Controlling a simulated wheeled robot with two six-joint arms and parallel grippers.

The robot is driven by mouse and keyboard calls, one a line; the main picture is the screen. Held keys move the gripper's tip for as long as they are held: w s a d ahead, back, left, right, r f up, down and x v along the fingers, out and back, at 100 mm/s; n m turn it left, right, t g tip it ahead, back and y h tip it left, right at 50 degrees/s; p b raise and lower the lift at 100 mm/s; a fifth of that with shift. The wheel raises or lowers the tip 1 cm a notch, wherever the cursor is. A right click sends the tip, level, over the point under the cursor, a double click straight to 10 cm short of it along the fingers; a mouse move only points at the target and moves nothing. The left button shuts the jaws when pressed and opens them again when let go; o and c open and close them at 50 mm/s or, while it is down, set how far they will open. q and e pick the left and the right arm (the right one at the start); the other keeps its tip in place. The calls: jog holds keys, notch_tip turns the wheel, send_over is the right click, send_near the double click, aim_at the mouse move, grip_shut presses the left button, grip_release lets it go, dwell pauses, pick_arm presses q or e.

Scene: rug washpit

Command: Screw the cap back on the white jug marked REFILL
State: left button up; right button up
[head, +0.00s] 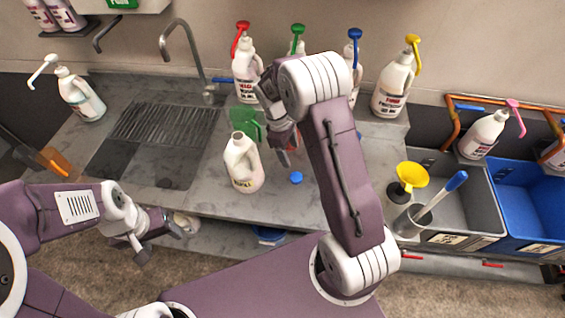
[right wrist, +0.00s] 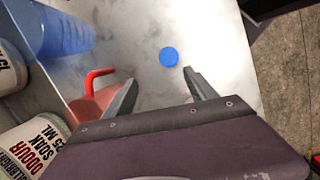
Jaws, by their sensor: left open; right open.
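A round blue cap (head: 296,178) lies on the counter to the right of the jug. The cap also shows in the right wrist view (right wrist: 169,57), just beyond the fingertips. My right gripper (head: 285,150) is open and empty above the counter; its fingers also show in the right wrist view (right wrist: 163,82). My left gripper (head: 160,240) is open, low in front of the counter's front edge, away from the jug.
Several pump bottles, among them a red-topped one (head: 246,75) and a yellow-topped one (head: 395,85), stand along the back. A sink (head: 130,165) is at left. A yellow funnel (head: 412,175) and grey bin (head: 465,205) are at right. A red-handled object (right wrist: 92,90) lies beside my right gripper.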

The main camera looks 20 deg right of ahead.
aim_at(291, 176)
jog(key=shift+g, duration=0.5)
jog(key=f, duration=0.1)
jog(key=s+f+p, duration=0.2)
jog(key=f, duration=0.1)
jog(key=shift+f, duration=0.1)
jog(key=shift+a+f, duration=0.1)
jog(key=shift+f, duration=0.45)
pick_arm(q)
jog(key=r, duration=0.1)
jog(key=a+r, duration=0.1)
jog(key=r, duration=0.1)
jog(key=shift+s+r, duration=0.1)
jog(key=shift+s, duration=0.05)
jog(key=shift+d, duration=0.1)
